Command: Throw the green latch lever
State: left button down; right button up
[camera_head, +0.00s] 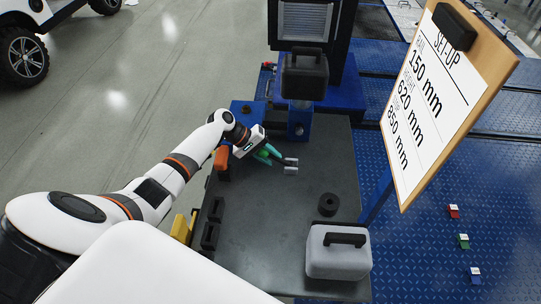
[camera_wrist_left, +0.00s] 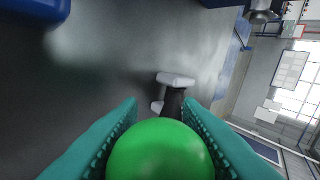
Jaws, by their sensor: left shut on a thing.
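The green latch lever shows as a big round green knob (camera_wrist_left: 160,150) in the left wrist view. A dark rod runs from it to a pale grey bracket (camera_wrist_left: 172,82). In the head view a bit of the green knob (camera_head: 262,155) shows at my gripper, with small grey metal parts (camera_head: 290,166) just to its right on the tabletop. My left gripper (camera_head: 268,153) is shut on the knob, its teal fingers on both sides. The fingers hide part of the knob. My right gripper is not in view.
The dark tabletop (camera_head: 270,220) holds a black ring (camera_head: 328,204), a grey block with a black handle (camera_head: 338,252) and black holders (camera_head: 211,235) at the left edge. An orange part (camera_head: 222,158) stands near my left wrist. A set-up board (camera_head: 435,95) rises at the right.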

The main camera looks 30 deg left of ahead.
pick_arm(q)
jog(key=shift+s+f, duration=0.2)
jog(key=shift+f, duration=0.15)
jog(key=c, duration=1)
grip_release()
jog(key=shift+c, duration=0.2)
jog(key=shift+w+r, duration=0.1)
jog(key=shift+w, duration=0.05)
jog(key=shift+r, duration=0.1)
notch_tip(320, 180, up, 10)
jog(key=shift+f+b, duration=0.1)
jog(key=shift+b, duration=0.2)
jog(key=shift+c, duration=0.5)
